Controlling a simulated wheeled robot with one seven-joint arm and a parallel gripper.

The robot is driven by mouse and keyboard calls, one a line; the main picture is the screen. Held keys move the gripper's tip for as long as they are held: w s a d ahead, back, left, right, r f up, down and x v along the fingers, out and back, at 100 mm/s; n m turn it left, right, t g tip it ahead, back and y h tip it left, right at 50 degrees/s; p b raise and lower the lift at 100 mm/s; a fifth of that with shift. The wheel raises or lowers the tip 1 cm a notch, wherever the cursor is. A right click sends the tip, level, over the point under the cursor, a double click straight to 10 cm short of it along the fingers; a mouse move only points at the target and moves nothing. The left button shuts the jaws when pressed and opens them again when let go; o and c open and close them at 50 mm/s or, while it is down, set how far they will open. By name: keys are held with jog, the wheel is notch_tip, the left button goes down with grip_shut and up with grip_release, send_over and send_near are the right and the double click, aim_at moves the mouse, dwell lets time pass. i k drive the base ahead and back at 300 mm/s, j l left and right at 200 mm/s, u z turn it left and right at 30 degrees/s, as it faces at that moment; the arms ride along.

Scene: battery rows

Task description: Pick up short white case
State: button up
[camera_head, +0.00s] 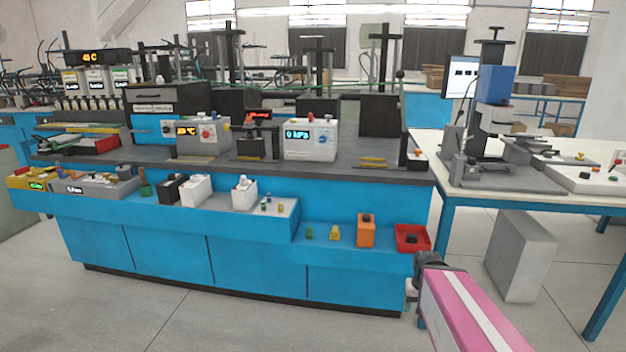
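Two small white cases stand on the blue front ledge. One white case (196,192) is beside a black case, and another white case (244,197) with small knobs on top is to its right. I cannot tell for sure which one is the short white case. My gripper (411,293) shows only in part at the lower right, at the end of my pink and white arm. It is low in front of the bench's right end, well apart from both cases. Its fingers are too small and hidden to tell whether it is open.
A black case (172,189) stands left of the white cases. An orange box (366,231) and a red tray (411,238) are on the lower ledge at right. A white device with a display (310,140) is on the grey worktop behind. The floor in front is clear.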

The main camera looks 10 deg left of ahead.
aim_at(243, 200)
jog(key=u, duration=1.4)
